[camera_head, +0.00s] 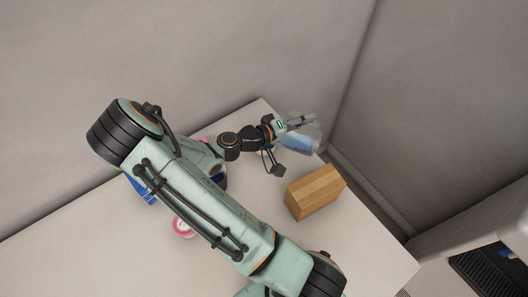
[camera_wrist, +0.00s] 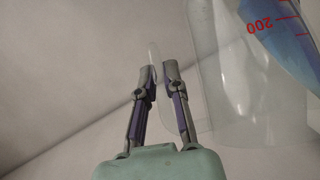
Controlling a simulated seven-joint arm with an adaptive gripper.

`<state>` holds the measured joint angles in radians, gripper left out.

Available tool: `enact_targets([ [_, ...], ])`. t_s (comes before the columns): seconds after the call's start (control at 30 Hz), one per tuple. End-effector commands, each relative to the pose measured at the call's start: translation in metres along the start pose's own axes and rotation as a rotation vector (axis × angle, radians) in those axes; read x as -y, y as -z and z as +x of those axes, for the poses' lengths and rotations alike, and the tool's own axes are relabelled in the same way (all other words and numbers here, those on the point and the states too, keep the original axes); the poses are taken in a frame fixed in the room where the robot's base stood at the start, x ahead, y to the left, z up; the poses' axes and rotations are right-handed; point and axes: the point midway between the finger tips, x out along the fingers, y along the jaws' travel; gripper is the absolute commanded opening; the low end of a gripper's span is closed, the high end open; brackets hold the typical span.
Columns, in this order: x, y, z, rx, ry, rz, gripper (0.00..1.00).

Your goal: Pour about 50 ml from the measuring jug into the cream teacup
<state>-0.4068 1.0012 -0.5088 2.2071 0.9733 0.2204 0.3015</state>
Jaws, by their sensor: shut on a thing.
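The measuring jug (camera_head: 301,139) is clear plastic with blue liquid, at the far right corner of the counter in the head view. My gripper (camera_head: 302,120) is shut on the jug's handle. In the wrist view, my fingers (camera_wrist: 158,76) close on the clear handle, and the jug wall (camera_wrist: 232,85) stands to their right. A red 200 mark shows upside down there. The edge of the blue liquid (camera_wrist: 290,40) runs aslant to the marks, so the jug looks tilted. I cannot make out the cream teacup in either view. No stream of liquid is visible.
A pink and white round item (camera_head: 183,226) and a blue item (camera_head: 143,192) are partly hidden by my arm. Walls close in behind and right. The counter's front right is clear.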

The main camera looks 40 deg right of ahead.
Motion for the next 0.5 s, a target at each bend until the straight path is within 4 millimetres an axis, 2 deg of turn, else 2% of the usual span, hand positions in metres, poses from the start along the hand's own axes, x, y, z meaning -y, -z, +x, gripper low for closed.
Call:
enact_targets([
  [0.27, -0.001, 0.002, -0.002, -0.002, -0.012, -0.01, 0.0],
  [0.37, -0.001, -0.018, 0.015, 0.019, 0.061, 0.064, 0.0],
  [0.43, 0.014, -0.035, 0.03, 0.036, 0.204, 0.213, 0.0],
  [0.5, 0.026, -0.043, 0.037, 0.041, 0.292, 0.301, 0.0],
])
